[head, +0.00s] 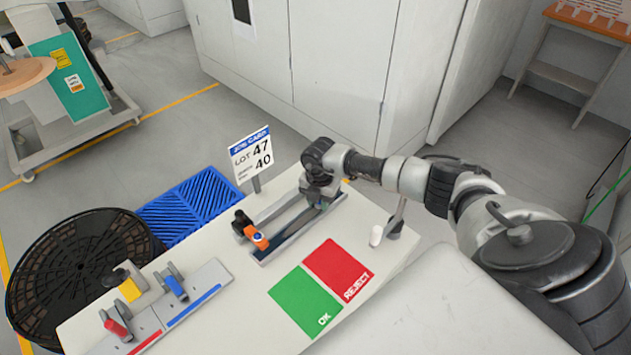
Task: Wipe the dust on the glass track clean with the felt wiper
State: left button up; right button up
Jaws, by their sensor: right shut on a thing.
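The glass track (293,232) is a long dark strip in a pale frame, lying diagonally across the white table. My right gripper (318,196) is over its far right end, pointing down and shut on the felt wiper, which is mostly hidden by the gripper. I cannot tell whether the felt touches the glass. Dust is too fine to make out in this view. An orange and black fitting (258,240) sits at the track's near left end. My left gripper is not in view.
On the table (225,316) are a job card sign (251,156), a green OK pad (304,302), a red REJECT pad (338,270), and a fixture with red (117,328) and blue (177,287) handles.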

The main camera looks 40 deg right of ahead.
jog(key=shift+w+d+f+b, duration=0.15)
jog(key=shift+d+b, duration=0.35)
jog(key=shift+d, duration=1)
jog(key=shift+r, duration=0.25)
jog(key=shift+a+f, duration=0.1)
